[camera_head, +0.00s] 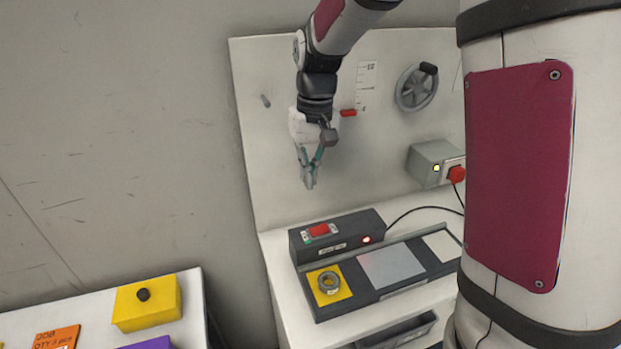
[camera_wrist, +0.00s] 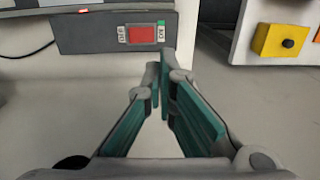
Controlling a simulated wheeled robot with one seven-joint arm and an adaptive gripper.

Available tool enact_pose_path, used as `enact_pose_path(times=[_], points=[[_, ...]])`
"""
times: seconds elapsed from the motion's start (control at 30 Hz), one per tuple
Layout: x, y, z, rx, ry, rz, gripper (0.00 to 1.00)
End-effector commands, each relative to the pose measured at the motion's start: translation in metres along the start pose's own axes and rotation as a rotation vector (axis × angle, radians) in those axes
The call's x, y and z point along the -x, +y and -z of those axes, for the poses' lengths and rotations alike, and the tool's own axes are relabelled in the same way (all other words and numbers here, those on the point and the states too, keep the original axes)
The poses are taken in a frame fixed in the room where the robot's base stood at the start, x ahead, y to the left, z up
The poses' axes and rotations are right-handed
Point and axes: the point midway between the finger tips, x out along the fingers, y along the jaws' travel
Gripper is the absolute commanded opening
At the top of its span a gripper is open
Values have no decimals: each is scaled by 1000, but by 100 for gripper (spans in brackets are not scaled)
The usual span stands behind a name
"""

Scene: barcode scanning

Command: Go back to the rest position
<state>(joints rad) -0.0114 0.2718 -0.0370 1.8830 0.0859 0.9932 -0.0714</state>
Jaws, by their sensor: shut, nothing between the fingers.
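My gripper (camera_head: 309,183) hangs from the arm in front of the white back panel (camera_head: 268,150), fingers pointing down. It is shut and empty, with the teal-lined fingers meeting at the tips. In the wrist view my gripper (camera_wrist: 163,62) has its tips below a dark box (camera_wrist: 90,32) with a red and green switch. The same dark box (camera_head: 375,222) is below the gripper in the head view. No object touches the fingers.
A ring-shaped part (camera_head: 329,282) sits on a yellow pad of the dark tray (camera_head: 372,299). A handwheel (camera_head: 416,88) and a grey box (camera_head: 425,163) with a red button are on the panel's right. A yellow box (camera_head: 148,305) stands on the left table. The space around the gripper is clear.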

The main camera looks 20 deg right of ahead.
Motion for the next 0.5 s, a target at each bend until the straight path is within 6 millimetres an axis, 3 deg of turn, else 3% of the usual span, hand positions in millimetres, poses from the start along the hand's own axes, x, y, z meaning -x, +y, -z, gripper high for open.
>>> enact_pose_path(times=[0.33,0.5], points=[[1,0,-1,0,3,0,0],[25,-1,-19,1,48,-3,0]])
